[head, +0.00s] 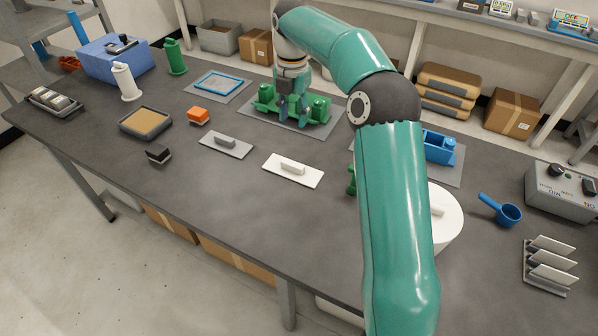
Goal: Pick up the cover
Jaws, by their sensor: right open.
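Two flat plates with raised grips that look like covers lie on the dark table: a white one (307,176) near the middle and a grey one (240,150) to its left. A round white piece with a grip (448,222) is partly hidden behind my right arm. I cannot tell which is the task's cover. My right gripper (292,106) is open, pointing down at the green fixture (263,100) on a grey mat, behind the white plate. Whether it touches the fixture I cannot tell. My left gripper is not in view.
An orange block (198,115), a sand-coloured tray (144,123) and a black block (158,154) are at left. A blue scoop (508,213), a grey control box (565,192) and a rack (547,264) are at right. The front middle table is clear.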

